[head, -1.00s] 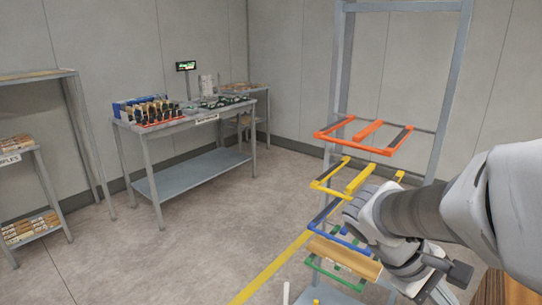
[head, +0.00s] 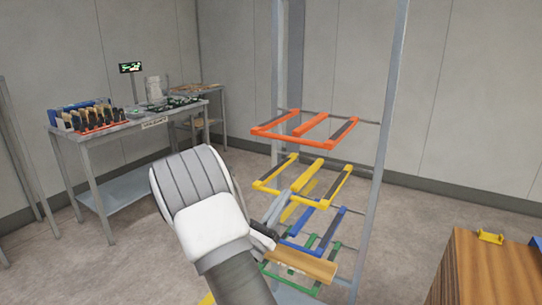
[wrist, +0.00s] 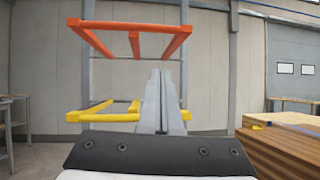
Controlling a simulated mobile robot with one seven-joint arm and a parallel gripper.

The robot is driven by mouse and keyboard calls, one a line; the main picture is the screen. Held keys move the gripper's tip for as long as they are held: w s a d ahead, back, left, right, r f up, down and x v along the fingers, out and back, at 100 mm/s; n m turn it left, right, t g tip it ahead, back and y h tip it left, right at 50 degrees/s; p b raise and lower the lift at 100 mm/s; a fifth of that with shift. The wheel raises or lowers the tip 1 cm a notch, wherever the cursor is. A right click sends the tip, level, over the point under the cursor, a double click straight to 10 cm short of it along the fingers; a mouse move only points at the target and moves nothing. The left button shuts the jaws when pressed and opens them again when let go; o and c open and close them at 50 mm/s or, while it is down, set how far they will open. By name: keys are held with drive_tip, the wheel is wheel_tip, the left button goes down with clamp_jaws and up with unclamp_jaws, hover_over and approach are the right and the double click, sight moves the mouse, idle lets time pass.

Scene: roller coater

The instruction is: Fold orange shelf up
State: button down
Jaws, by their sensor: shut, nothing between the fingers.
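The orange shelf (head: 311,124) is an open frame with a middle bar. It sticks out roughly level from the grey rack, above the yellow shelf (head: 265,187). In the wrist view the orange shelf (wrist: 134,40) is above and ahead of my gripper. My gripper (head: 312,166) is shut and empty, below the orange shelf and in front of part of the yellow one. In the wrist view its fingers (wrist: 160,74) point forward, close together, and show no contact with the orange shelf.
Blue (head: 328,226) and green (head: 335,246) shelves sit lower on the rack, with a wooden board (head: 300,262) low down. A workbench (head: 180,112) stands at left. Floor is clear between bench and rack.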

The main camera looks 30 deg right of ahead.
drive_tip(key=w+d+r+n+t+y, duration=0.1)
drive_tip(key=w+d+r+n+t, duration=0.1)
drive_tip(key=w+d+r, duration=0.4)
wheel_tip(320, 180, up, 2)
drive_tip(key=shift+w+r+t+p, duration=0.15)
drive_tip(key=shift+w+t+p, duration=0.3)
drive_tip(key=shift+w+t, duration=0.1)
idle(0.3)
